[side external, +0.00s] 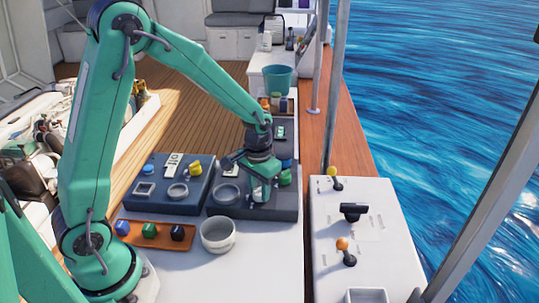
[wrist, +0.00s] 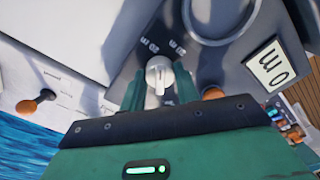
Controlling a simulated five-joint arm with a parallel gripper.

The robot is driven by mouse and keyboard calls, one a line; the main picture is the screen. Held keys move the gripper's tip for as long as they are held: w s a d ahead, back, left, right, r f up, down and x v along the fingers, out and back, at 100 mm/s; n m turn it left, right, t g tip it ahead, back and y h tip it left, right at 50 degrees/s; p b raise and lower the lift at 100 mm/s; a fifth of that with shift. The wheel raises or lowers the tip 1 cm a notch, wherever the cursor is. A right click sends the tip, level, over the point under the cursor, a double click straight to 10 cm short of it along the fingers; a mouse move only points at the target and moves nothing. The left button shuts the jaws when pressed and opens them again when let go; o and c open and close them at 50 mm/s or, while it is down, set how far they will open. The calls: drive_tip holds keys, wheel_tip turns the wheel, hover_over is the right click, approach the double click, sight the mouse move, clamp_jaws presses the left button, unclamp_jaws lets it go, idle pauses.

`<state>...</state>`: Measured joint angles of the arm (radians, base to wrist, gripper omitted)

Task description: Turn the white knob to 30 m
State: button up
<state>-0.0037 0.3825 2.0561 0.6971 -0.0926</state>
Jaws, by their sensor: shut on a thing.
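The white knob (wrist: 158,73) shows in the wrist view between the two green fingers of my gripper (wrist: 159,90), which is shut on it. The knob sits on a dark dial plate with small white depth marks, partly legible; one looks like 20 m. A light display (wrist: 271,66) on the same panel seems to read 0 m. In the side view my gripper (side external: 262,189) is down over the right dark panel (side external: 226,209) and largely hides the knob.
A left panel (side external: 195,201) with a yellow knob, a brown tray (side external: 180,245) with several coloured pieces and a grey bowl (side external: 218,248) are nearby. A white lever console (side external: 375,260) stands to the right.

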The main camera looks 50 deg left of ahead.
drive_tip(key=m, duration=0.7)
drive_tip(key=shift+a, duration=0.2)
drive_tip(key=shift+f, duration=0.1)
drive_tip(key=o, duration=1)
drive_tip(key=shift+d+r, duration=0.1)
drive_tip(key=shift+r, duration=0.1)
wheel_tip(320, 180, up, 7)
drive_tip(key=shift+w+r, duration=0.1)
drive_tip(key=shift+r, duration=0.15)
